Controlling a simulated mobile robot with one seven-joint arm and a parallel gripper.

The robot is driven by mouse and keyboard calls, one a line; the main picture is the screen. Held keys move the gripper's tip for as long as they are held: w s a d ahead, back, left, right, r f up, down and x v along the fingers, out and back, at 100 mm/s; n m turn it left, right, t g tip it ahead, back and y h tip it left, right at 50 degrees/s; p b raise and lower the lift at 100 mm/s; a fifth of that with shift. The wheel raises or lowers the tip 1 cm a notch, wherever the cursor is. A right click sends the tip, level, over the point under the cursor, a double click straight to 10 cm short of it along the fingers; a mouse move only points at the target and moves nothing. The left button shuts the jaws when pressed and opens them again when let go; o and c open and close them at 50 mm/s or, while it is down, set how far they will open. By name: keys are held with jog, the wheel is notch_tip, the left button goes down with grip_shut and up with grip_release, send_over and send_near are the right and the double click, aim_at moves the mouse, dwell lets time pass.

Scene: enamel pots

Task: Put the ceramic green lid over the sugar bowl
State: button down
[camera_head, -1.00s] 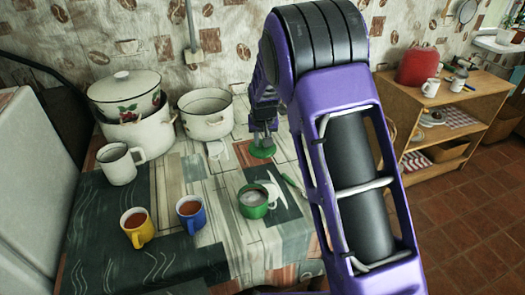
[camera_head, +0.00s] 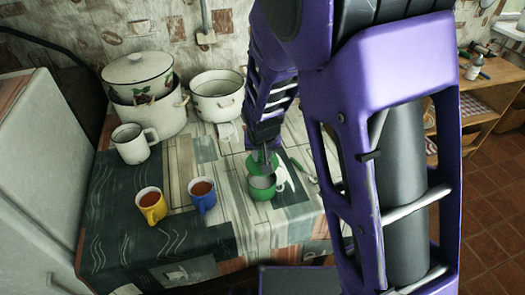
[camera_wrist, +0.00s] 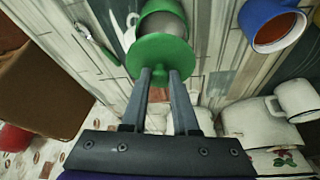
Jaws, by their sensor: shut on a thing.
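The green lid (camera_wrist: 158,55) is a round disc held between the fingers of my gripper (camera_wrist: 160,75), which is shut on it. In the head view the lid (camera_head: 257,161) shows just behind and above the rim of the green sugar bowl (camera_head: 264,190). In the wrist view the sugar bowl (camera_wrist: 164,18) lies past the lid's far edge, partly covered by it. The bowl stands upright on the table, its opening still visible in the head view. My gripper (camera_head: 263,150) is small and partly hidden by my arm there.
A blue mug (camera_head: 203,196) and a yellow mug (camera_head: 152,206) stand left of the bowl. A white mug (camera_head: 133,144), a lidded pot (camera_head: 140,75) and an open pot (camera_head: 217,96) stand further back. A fridge (camera_head: 40,170) borders the table (camera_head: 215,230) on the left.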

jog(key=shift+f, duration=0.1)
jog(key=shift+f+b, duration=2.35)
jog(key=shift+f, duration=0.5)
jog(key=shift+c, duration=0.6)
grip_release()
jog(key=shift+r+p, duration=2.75)
jog(key=shift+r, duration=0.75)
